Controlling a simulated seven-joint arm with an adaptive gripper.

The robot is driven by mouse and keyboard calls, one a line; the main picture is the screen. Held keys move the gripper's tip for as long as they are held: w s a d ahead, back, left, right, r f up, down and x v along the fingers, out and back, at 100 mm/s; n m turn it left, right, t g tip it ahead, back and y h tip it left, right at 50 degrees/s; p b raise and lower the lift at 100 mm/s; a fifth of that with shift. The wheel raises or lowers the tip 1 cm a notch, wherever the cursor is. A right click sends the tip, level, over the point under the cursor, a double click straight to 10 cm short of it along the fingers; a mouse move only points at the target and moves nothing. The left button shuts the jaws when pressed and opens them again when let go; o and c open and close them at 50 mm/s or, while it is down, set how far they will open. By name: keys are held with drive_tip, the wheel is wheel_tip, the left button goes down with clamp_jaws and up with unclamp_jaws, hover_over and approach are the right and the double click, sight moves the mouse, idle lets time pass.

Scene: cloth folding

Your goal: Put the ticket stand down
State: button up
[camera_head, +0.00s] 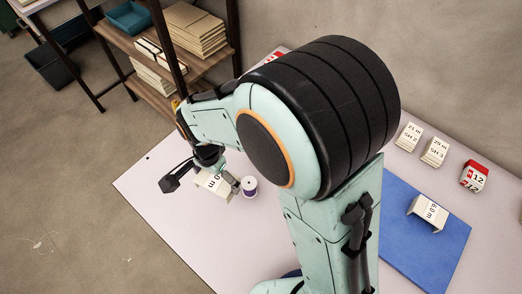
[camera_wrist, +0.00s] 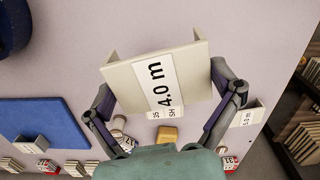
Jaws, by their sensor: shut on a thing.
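My gripper (camera_head: 218,181) is shut on a cream folded ticket stand (camera_head: 211,187) labelled 4.0 m, over the left part of the pale table (camera_head: 165,180). In the wrist view my gripper (camera_wrist: 162,80) has one finger at each side of the stand (camera_wrist: 190,68), and its label faces the camera. I cannot tell whether the stand touches the table. Another stand (camera_head: 428,207), labelled 6.0 m, sits on the blue mat (camera_head: 415,255) at the right. A stand labelled 5.0 m (camera_wrist: 250,117) shows at the right of the wrist view.
A white and purple spool (camera_head: 249,188) stands just right of the held stand. Small ticket stacks (camera_head: 434,151) and a red-topped stack (camera_head: 474,176) line the back right. A yellow block (camera_wrist: 167,134) lies near my gripper. A wooden shelf (camera_head: 150,50) stands behind the table.

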drive_tip(key=shift+w+a, duration=0.1)
drive_tip(key=w+d+f+m, duration=0.25)
drive_tip(key=d+m, duration=0.25)
drive_tip(key=d, duration=0.5)
drive_tip(key=m, duration=1.5)
hover_over(390, 234)
wheel_tip(390, 234, down, 9)
drive_tip(key=shift+r, duration=0.2)
drive_tip(key=shift+f, duration=0.1)
drive_tip(key=o, duration=0.7)
